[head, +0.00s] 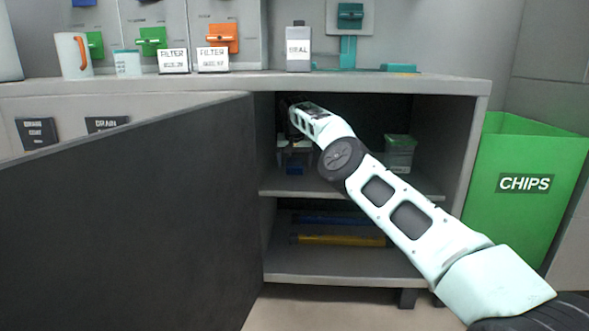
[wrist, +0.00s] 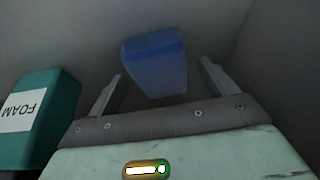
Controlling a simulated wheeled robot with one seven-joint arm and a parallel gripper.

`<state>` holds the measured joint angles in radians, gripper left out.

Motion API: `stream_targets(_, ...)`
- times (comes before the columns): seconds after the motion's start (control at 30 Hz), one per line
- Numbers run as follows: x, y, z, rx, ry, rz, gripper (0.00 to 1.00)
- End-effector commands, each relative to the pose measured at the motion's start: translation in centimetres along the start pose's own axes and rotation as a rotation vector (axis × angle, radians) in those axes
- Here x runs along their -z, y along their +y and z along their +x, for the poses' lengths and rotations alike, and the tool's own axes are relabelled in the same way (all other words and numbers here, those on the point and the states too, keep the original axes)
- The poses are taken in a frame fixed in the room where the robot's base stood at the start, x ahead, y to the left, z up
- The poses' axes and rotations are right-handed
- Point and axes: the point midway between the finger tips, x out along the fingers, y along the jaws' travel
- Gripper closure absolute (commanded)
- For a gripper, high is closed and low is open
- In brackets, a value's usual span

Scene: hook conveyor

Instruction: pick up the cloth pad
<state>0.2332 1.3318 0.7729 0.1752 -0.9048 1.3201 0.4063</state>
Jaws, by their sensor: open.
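A plain blue block-shaped thing (wrist: 155,68), which looks like the cloth pad, lies ahead of my gripper in the wrist view. In the head view a small blue thing (head: 294,169) shows on the upper shelf inside the cabinet, partly hidden. My gripper (wrist: 161,74) is open, with one finger on each side of the blue thing in the picture and dark gaps on both sides. I cannot tell how deep it sits between the fingers. In the head view my gripper (head: 294,149) is inside the upper compartment, dim and partly hidden behind my wrist.
A teal box labelled FOAM (wrist: 38,122) stands close to the left finger. The open dark door (head: 130,220) fills the left. A green CHIPS bin (head: 525,215) stands right.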

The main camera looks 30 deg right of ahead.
Motion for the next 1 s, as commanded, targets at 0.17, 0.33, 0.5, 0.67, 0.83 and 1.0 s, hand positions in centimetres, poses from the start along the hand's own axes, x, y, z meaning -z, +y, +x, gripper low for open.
stream_targets(0.17,0.01,0.00,-0.01,0.000,0.000,0.000,0.46)
stream_targets(0.33,0.01,0.00,-0.02,0.000,0.000,0.000,0.64)
stream_targets(0.5,0.02,0.00,-0.02,0.000,0.000,0.000,0.64)
stream_targets(0.67,0.10,0.01,-0.20,0.000,0.000,0.000,0.64)
stream_targets(0.83,0.36,0.04,-0.69,0.000,0.000,0.000,0.64)
stream_targets(1.0,0.52,0.07,-0.99,0.001,0.000,-0.001,0.64)
